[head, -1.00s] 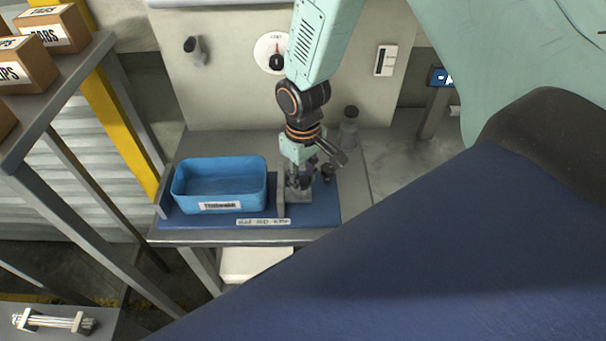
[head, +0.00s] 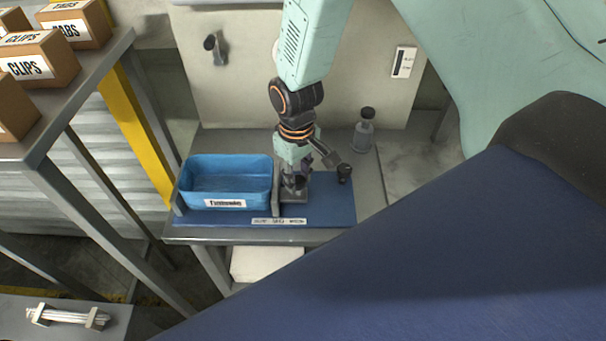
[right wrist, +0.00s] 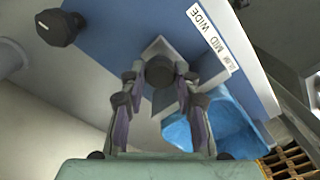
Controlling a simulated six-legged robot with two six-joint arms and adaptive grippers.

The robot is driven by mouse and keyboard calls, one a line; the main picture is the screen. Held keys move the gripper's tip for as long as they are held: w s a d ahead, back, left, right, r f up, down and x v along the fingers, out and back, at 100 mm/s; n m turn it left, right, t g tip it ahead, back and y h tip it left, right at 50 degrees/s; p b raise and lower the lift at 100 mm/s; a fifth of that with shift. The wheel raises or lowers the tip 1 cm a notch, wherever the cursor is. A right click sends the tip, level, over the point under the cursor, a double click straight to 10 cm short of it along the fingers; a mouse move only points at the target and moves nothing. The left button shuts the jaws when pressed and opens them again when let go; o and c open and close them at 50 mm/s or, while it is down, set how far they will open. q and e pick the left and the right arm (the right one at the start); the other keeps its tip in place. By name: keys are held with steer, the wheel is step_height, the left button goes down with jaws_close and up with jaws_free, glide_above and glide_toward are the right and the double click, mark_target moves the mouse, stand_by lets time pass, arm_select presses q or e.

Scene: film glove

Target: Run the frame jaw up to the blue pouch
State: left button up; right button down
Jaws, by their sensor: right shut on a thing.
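The blue pouch (head: 230,180), tub-shaped with a white label, sits on the blue board (head: 325,205). It stands between a short grey stop (head: 178,203) at its left and the upright grey plate of the frame jaw (head: 275,198) at its right. The plate appears to touch the pouch. My right gripper (head: 295,180) reaches down over the jaw's base. In the right wrist view, my gripper's fingers (right wrist: 160,80) are shut around the jaw's dark round knob (right wrist: 160,70), and the pouch (right wrist: 222,130) shows behind the right finger. My left gripper is out of view.
A second dark knob (head: 344,172) stands at the board's right. A label strip (head: 279,221) runs along the front edge. A grey bottle-like item (head: 363,132) stands behind on the bench. A shelf with boxes (head: 42,60) is at the left.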

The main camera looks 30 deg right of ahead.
steer(key=shift+d, duration=0.15)
steer(key=c, duration=1.2)
jaws_free()
steer(key=shift+a, duration=0.2)
steer(key=shift+o, duration=1.1)
steer(key=shift+s+d, duration=0.1)
steer(key=shift+d, duration=0.05)
steer(key=shift+r, duration=0.1)
